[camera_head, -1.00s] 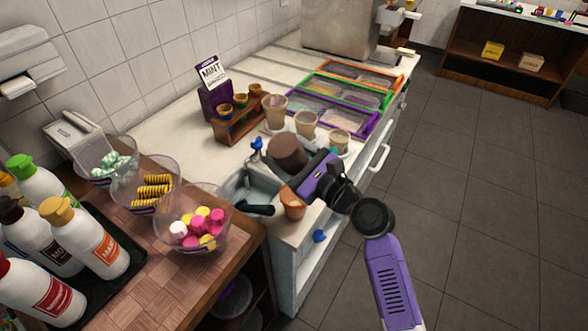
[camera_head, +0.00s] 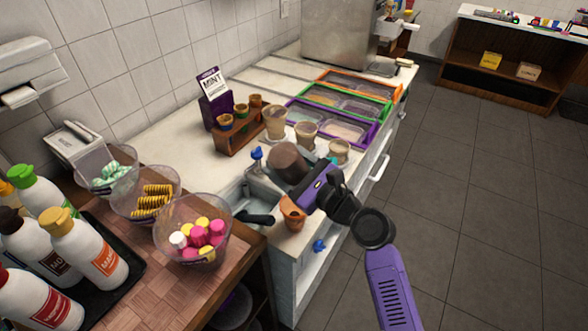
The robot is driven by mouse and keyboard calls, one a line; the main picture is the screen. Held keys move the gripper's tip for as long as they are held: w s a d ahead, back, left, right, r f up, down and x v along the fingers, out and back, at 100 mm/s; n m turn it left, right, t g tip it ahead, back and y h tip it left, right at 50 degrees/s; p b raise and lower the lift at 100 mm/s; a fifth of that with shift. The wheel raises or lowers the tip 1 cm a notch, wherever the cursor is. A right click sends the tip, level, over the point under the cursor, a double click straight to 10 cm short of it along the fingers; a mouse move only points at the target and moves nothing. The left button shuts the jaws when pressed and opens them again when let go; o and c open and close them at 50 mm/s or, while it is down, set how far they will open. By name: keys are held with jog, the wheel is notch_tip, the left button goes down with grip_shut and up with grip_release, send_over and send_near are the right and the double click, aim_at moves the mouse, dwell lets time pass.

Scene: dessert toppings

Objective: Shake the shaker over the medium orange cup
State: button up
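A brown cylinder, which I take to be the shaker (camera_head: 288,161), is at the end of my gripper (camera_head: 303,176), tilted and above the counter by the sink. My gripper appears shut on it, though the fingers are mostly hidden. The middle one looks like the medium cup. The shaker is nearer to me than these cups. A small orange cup-like thing (camera_head: 292,214) shows just below my gripper.
Framed topping trays (camera_head: 335,122) lie further along the counter. Clear bowls (camera_head: 190,235) and sauce bottles (camera_head: 90,250) fill the wooden table at left. The floor at right is clear.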

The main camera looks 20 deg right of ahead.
aim_at(283, 143)
jog(key=shift+r+p, duration=2.65)
jog(key=shift+r, duration=1.35)
notch_tip(283, 143, down, 8)
jog(key=b, duration=0.6)
jog(key=shift+f, duration=0.15)
jog(key=shift+r, duration=0.2)
notch_tip(283, 143, up, 5)
jog(key=p, duration=0.6)
jog(key=shift+r, duration=1.45)
